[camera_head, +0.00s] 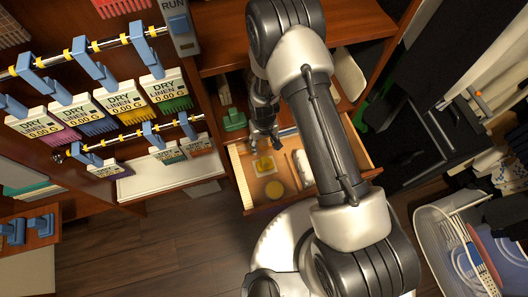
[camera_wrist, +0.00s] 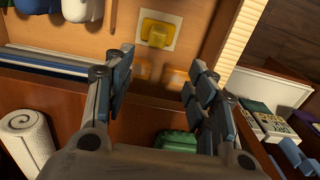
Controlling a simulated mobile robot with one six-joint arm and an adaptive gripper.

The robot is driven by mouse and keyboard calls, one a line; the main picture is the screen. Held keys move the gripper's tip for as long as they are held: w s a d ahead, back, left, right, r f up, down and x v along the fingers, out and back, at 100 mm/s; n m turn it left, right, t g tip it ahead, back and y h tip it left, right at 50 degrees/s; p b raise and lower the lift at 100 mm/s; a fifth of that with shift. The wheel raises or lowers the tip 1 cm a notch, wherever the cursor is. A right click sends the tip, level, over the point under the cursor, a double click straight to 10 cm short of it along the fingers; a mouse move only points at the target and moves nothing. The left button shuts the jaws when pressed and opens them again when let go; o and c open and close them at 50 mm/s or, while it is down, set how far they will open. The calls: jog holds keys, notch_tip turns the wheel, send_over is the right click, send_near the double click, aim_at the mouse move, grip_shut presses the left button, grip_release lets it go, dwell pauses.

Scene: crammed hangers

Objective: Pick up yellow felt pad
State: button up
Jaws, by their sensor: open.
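A yellow pad-like piece (camera_head: 263,163) lies on a small white square (camera_head: 256,170) in the open wooden drawer. In the wrist view, the yellow piece (camera_wrist: 157,32) has a raised middle and lies near the top, beyond my fingertips. A flat round yellow disc (camera_head: 274,189) lies nearer the drawer front; I cannot tell for certain which is the felt pad. My gripper (camera_head: 264,143) is open and empty over the drawer's back edge. In the wrist view, its fingers (camera_wrist: 155,78) are spread wide, apart from the yellow piece.
The open drawer (camera_head: 249,197) has low walls and also holds a white object (camera_head: 303,166) on its right. A green item (camera_head: 234,120) stands on the shelf behind. Racks with hanging packets (camera_head: 125,118) are at left; a laundry basket (camera_head: 437,237) is at right.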

aim_at(265, 159)
jog(key=f+b, duration=0.3)
jog(key=f, duration=0.8)
jog(key=shift+s+f, duration=0.15)
jog(key=shift+s, duration=0.05)
jog(key=shift+w+d+f+b, duration=0.15)
jog(key=shift+f+b, duration=0.65)
jog(key=shift+f, duration=0.75)
jog(key=shift+w+d+f+b, duration=0.1)
jog(key=shift+f+b, duration=0.65)
jog(key=shift+f, duration=0.8)
jog(key=shift+r, duration=0.1)
jog(key=shift+c, duration=0.4)
jog(key=c, duration=1.1)
